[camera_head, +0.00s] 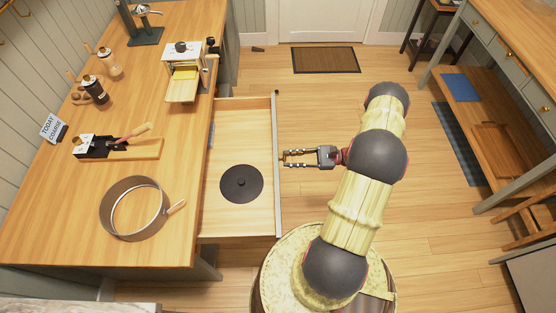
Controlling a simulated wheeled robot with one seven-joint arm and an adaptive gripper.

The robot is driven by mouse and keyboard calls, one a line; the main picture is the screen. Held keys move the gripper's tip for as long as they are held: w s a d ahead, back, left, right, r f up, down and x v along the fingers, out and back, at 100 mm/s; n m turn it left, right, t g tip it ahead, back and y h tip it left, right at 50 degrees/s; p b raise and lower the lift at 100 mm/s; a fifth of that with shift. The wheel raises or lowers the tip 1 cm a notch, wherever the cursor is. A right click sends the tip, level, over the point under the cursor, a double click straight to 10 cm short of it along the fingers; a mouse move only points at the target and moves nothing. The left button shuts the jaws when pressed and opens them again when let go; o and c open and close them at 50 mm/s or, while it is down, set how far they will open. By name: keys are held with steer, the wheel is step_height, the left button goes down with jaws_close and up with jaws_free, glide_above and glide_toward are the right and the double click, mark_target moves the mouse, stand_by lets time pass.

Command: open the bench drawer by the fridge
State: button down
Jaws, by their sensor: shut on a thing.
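The bench drawer (239,120) stands pulled out from the right side of the wooden bench (60,220). A round dark disc with a small knob (241,183) lies inside it. My gripper (284,158) is at the drawer's grey front panel (277,205), near its middle, with the fingers pointing left. It is shut on the drawer's handle, which is mostly hidden by the fingers and the steep view angle. No fridge can be made out for certain.
On the bench are a round sieve (135,208), a wooden board (135,148), jars (95,90) and a roller machine (184,72). A doormat (325,60) lies at the back.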

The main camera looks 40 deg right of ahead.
steer(key=shift+v, duration=1.55)
steer(key=c, duration=1.5)
jaws_free()
steer(key=shift+c, duration=0.2)
steer(key=v, duration=1.2)
